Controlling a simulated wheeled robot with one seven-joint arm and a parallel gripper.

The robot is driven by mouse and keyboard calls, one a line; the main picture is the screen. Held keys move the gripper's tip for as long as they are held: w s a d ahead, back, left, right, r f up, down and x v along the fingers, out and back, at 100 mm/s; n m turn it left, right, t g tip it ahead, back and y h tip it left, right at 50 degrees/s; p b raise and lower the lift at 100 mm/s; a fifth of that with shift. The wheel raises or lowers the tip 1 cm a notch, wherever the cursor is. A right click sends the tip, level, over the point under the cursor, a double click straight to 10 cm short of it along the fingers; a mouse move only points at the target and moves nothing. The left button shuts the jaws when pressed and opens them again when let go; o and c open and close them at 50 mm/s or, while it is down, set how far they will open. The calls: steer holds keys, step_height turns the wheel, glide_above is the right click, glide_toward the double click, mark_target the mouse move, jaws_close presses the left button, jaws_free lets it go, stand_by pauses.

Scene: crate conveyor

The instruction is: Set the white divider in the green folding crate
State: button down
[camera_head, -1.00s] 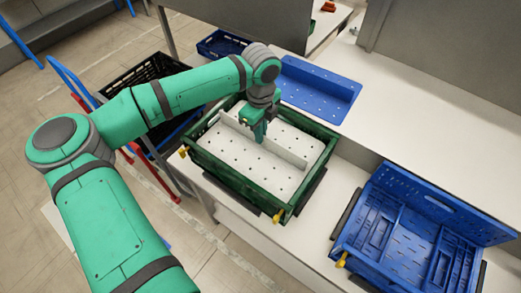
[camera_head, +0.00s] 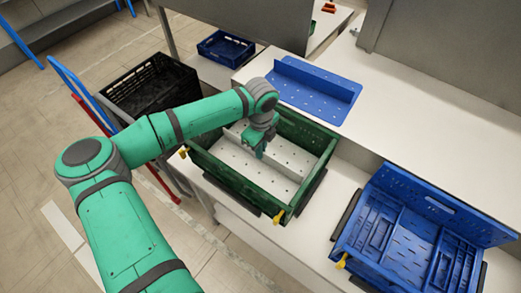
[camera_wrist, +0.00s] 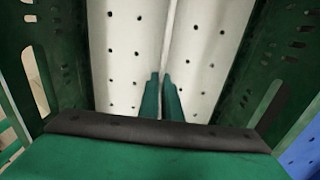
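The green folding crate (camera_head: 235,183) stands open on the white bench, its walls up. The white divider (camera_head: 285,172), a perforated plate with an upright rib, lies inside it, below the rim, and looks level. My gripper (camera_head: 260,153) reaches down into the crate at the rib's middle. In the wrist view my gripper (camera_wrist: 160,78) is shut on the rib of the white divider (camera_wrist: 120,50), one finger on each side. Green crate walls (camera_wrist: 65,45) flank it. The divider's underside and its contact with the crate floor are hidden.
A blue divider (camera_head: 310,95) lies on the raised white shelf behind the crate. A blue crate (camera_head: 425,240) stands at the right. A black crate (camera_head: 150,85) and a small blue crate (camera_head: 225,45) are at the back left. Yellow catches (camera_head: 279,217) stick out at the green crate's front.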

steer(key=c, duration=2)
jaws_free()
steer(key=shift+f, duration=0.1)
step_height(320, 180, up, 12)
steer(key=shift+r, duration=0.15)
